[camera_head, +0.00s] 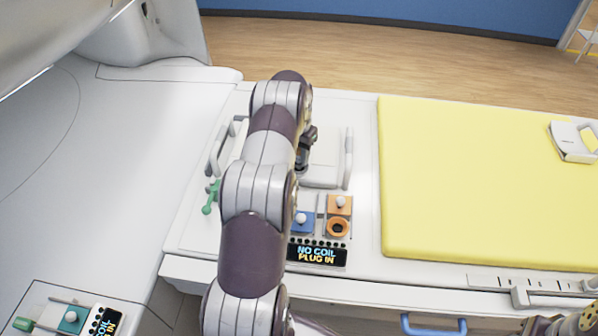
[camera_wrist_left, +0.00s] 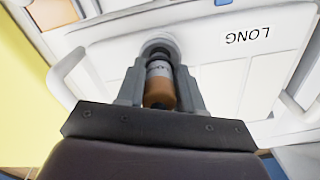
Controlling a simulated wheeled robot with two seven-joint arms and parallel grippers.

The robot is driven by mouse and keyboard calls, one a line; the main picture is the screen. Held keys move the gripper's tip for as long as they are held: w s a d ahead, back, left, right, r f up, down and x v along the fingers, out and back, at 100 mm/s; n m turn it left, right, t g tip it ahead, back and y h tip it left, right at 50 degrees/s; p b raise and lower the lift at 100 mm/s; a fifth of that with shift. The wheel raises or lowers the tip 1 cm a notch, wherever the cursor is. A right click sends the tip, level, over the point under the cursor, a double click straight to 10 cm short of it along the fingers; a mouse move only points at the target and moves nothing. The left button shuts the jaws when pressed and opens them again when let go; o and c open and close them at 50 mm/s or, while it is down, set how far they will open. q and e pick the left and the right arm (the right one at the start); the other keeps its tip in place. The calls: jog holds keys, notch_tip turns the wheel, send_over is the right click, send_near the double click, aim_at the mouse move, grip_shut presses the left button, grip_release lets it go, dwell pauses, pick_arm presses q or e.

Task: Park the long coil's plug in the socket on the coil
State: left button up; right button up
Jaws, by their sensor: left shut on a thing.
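The long coil (camera_head: 325,165) is a white housing with grey handles, partly hidden behind my left arm. In the left wrist view it is a white panel (camera_wrist_left: 215,80) with an upside-down "LONG" label. My left gripper (camera_wrist_left: 158,78), dark in the head view (camera_head: 306,148), is shut on the plug (camera_wrist_left: 160,92), which has an orange-brown body and a grey metal collar. The plug's far end is at the round grey socket (camera_wrist_left: 158,46) on the coil; I cannot tell how deep it sits. My right gripper is not in view.
A panel right of my arm has an orange ring socket (camera_head: 338,228), orange (camera_head: 340,204) and blue (camera_head: 301,220) blocks with white knobs, and a display (camera_head: 317,253) reading "NO COIL PLUG IN". A yellow mattress (camera_head: 470,180) lies right.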

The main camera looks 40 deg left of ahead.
pick_arm(q)
jog(key=shift+f+b, duration=0.85)
jog(key=shift+f, duration=0.35)
jog(key=o, duration=1.2)
jog(key=shift+c, duration=0.2)
jog(key=shift+r, duration=0.25)
jog(key=shift+w+r+b, duration=0.1)
jog(key=shift+r+b, duration=0.4)
jog(key=shift+r, duration=0.2)
notch_tip(320, 180, up, 3)
jog(key=shift+r+p, duration=0.1)
jog(key=shift+p, duration=0.7)
notch_tip(320, 180, up, 8)
jog(key=p, duration=0.6)
